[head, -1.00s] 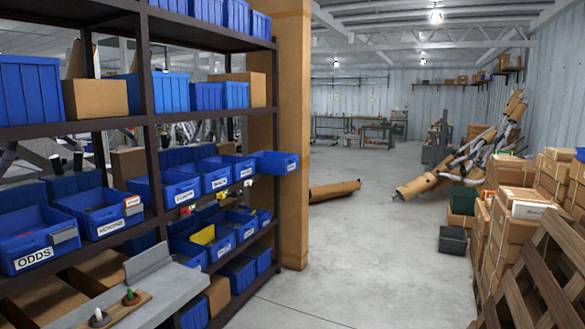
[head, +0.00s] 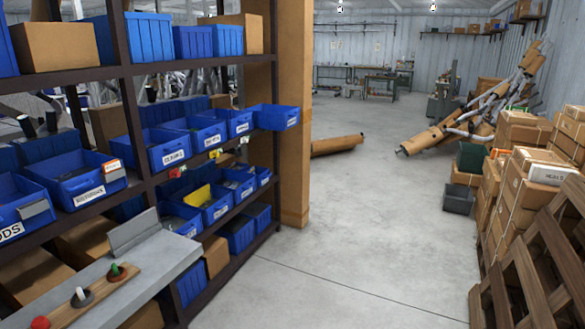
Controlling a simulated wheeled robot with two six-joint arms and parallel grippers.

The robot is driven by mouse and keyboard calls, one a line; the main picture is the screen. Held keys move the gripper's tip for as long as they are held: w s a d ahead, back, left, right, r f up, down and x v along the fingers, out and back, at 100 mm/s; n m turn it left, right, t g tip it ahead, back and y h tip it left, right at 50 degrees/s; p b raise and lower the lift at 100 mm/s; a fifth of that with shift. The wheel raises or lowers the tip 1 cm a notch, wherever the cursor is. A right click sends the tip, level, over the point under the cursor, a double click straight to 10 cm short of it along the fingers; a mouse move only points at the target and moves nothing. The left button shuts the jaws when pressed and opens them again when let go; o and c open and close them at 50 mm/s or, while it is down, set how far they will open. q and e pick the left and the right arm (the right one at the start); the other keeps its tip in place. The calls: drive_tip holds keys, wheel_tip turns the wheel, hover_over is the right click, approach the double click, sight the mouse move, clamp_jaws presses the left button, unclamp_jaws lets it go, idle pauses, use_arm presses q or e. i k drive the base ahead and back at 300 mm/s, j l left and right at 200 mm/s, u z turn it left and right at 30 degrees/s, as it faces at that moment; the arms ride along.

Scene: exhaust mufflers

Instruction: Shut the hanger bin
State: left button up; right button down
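Labelled blue bins stand in rows on a dark shelf rack at the left. The rightmost bin (head: 275,117) of the upper labelled row juts out past its neighbours and past the rack's end post. Its front label is too small to read, so I cannot confirm that it is the hanger bin. The other bins in that row, such as the one beside it (head: 238,124), sit further back. Neither of my grippers is in view.
A grey bench (head: 150,255) with a wooden peg board (head: 85,298) stands in front of the rack at lower left. A cardboard-brown post (head: 294,170) stands behind the rack's end. Cartons (head: 530,185) and wooden pallets (head: 540,265) line the right. The concrete floor (head: 350,240) between is open.

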sight(280, 118)
drive_tip(key=i, duration=1.85)
